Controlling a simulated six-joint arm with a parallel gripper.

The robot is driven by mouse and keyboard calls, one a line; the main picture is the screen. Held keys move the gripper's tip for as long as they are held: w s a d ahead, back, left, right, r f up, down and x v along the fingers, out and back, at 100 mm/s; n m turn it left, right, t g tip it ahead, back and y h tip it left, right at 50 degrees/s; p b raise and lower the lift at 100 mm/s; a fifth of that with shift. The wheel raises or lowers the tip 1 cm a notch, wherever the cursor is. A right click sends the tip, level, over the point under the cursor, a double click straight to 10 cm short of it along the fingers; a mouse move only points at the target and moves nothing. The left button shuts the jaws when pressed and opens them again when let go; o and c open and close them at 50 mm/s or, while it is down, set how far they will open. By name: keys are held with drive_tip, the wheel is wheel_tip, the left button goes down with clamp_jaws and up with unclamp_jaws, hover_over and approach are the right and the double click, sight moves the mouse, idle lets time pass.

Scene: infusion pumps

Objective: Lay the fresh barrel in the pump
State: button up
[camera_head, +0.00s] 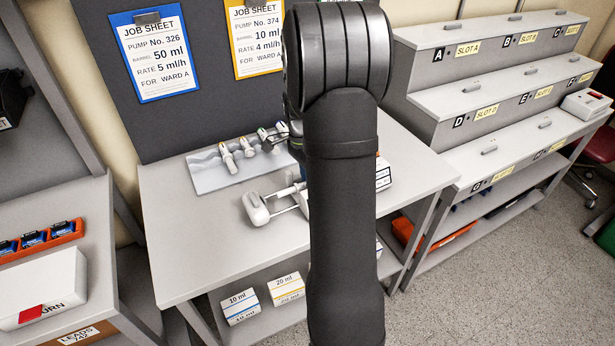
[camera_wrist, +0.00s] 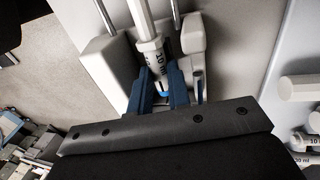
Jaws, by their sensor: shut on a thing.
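The pump (camera_head: 257,208) lies on the grey bench (camera_head: 180,268); its white body and metal rods show beside the arm, and the rest is hidden behind it. In the wrist view the pump (camera_wrist: 108,65) is close under my gripper (camera_wrist: 160,88). My gripper's blue fingers are shut on a white barrel (camera_wrist: 150,45) marked 10 ml. The barrel lies between the two rods, in line with them. I cannot tell whether it rests in the pump or is held just above it. My arm hides the gripper in the head view.
A grey mat (camera_head: 208,181) with several barrels lies behind the pump; some show at the right of the wrist view (camera_wrist: 302,88). Stepped slot shelves (camera_head: 490,95) stand right.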

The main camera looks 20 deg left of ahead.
drive_tip(key=shift+s+d+f, duration=0.15)
drive_tip(key=shift+s+f, duration=0.1)
drive_tip(key=shift+f, duration=0.4)
idle(0.5)
drive_tip(key=o, duration=0.8)
drive_tip(key=shift+c, duration=0.2)
drive_tip(key=shift+o, duration=0.4)
drive_tip(key=shift+w+r, duration=0.2)
drive_tip(key=shift+r, duration=3.5)
drive_tip(key=shift+f, duration=2.8)
